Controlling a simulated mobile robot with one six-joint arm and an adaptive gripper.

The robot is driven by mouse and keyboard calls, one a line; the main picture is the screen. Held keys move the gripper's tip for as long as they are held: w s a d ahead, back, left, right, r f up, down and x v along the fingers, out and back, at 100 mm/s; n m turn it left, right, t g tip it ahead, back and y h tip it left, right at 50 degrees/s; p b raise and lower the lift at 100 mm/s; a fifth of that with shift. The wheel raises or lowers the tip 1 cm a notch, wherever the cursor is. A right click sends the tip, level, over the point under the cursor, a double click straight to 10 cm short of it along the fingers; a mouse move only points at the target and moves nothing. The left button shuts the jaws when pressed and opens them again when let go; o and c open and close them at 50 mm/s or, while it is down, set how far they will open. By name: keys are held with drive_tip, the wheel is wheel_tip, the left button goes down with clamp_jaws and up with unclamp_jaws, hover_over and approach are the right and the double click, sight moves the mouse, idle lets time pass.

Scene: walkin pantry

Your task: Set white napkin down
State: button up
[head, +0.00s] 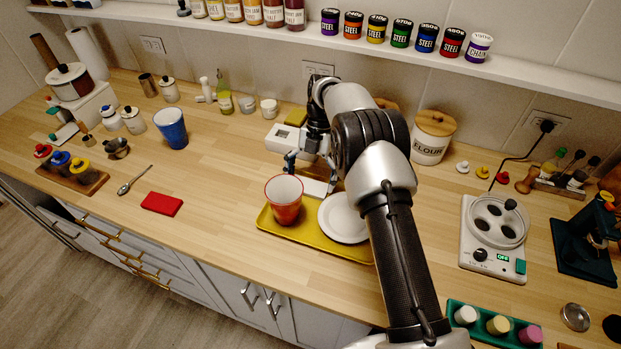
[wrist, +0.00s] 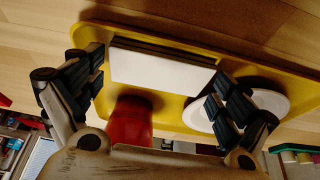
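The white napkin (wrist: 160,68) is a flat white rectangle with a dark long side, in the wrist view. It lies over the yellow tray (wrist: 90,32), between my spread fingers. My gripper (wrist: 160,80) looks open, with a narrow gap at the napkin's left edge; the right finger overlaps its other end in the picture. In the head view, the napkin (head: 314,187) shows at the back of the tray (head: 325,243), partly hidden by my gripper (head: 303,172). Whether the napkin rests fully on the tray is unclear.
A red cup (head: 284,198) and a white plate (head: 343,217) are on the tray, close to my gripper. A white device (head: 283,142) stands behind it.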

idle(0.3)
drive_tip(key=d+r+m+t+p, duration=0.15)
drive_tip(key=r+m, duration=0.25)
drive_tip(key=r, duration=0.6)
drive_tip(key=d+r+m+p, duration=0.1)
drive_tip(key=d+r+m, duration=0.15)
drive_tip(key=r, duration=0.85)
drive_tip(key=s+d+r+m+t, duration=0.3)
drive_tip(key=s+r+m, duration=0.5)
drive_tip(key=r, duration=0.2)
drive_tip(key=s+d+r+m+t+h, duration=0.1)
drive_tip(key=s+d+r+m+t, duration=0.15)
drive_tip(key=s+m, duration=0.95)
drive_tip(key=s+d+f+m, duration=0.1)
drive_tip(key=s+f+m, duration=0.1)
drive_tip(key=s, duration=0.5)
drive_tip(key=s+d+f+m+t, duration=0.1)
drive_tip(key=s+f+m, duration=0.2)
drive_tip(key=s, duration=0.4)
drive_tip(key=shift+s+d+f+t+h, duration=0.25)
drive_tip(key=shift+s+f+t+h, duration=0.05)
drive_tip(key=shift+s+f+h, duration=0.1)
